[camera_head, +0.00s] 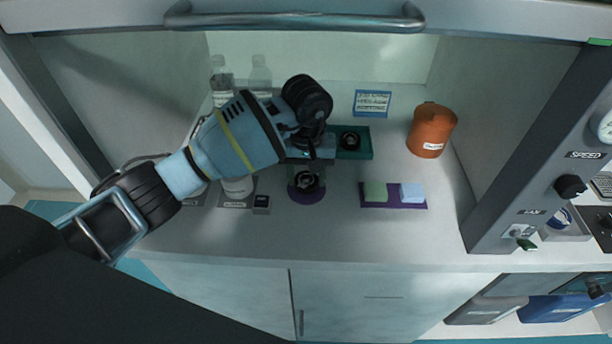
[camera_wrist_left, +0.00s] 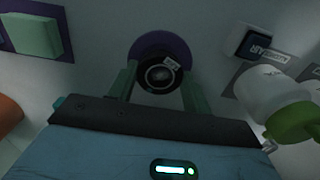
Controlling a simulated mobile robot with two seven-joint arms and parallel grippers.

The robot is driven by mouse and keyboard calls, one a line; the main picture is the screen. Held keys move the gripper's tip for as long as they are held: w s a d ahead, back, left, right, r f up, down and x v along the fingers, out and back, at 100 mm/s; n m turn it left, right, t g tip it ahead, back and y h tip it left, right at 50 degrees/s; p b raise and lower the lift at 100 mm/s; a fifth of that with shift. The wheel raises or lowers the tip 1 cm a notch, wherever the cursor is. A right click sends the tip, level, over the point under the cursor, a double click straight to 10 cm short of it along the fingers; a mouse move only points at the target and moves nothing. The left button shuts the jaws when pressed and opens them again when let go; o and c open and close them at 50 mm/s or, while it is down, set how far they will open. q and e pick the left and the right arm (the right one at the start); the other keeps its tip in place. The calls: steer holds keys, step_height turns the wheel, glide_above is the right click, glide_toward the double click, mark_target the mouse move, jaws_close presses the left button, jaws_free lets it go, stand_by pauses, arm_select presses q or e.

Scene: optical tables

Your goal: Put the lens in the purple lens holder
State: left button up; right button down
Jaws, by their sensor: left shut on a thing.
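My left gripper (camera_head: 306,176) reaches in from the left and points down over the purple lens holder (camera_head: 305,196). Its two greenish fingers are shut on the lens (camera_head: 307,181), a black ring with glass in the middle. In the left wrist view the lens (camera_wrist_left: 160,76) lies between the fingertips (camera_wrist_left: 160,88), with a small white label on its rim. The round purple holder (camera_wrist_left: 150,49) shows behind it, partly covered by the lens. I cannot tell whether the lens touches the holder or hangs just above it. My right gripper is not in view.
A teal tray (camera_head: 367,150) with another black round piece (camera_head: 349,140) is behind right. A purple mat (camera_head: 393,205) bears a green and a blue block. An orange jar (camera_head: 431,130) stands at right; bottles (camera_head: 261,75) stand back left. The counter's front right is clear.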

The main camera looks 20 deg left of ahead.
mark_target(306, 179)
arm_select(q)
steer(key=shift+f, duration=0.6)
steer(key=o, duration=1)
step_height(306, 179, up, 12)
steer(key=shift+r, duration=0.2)
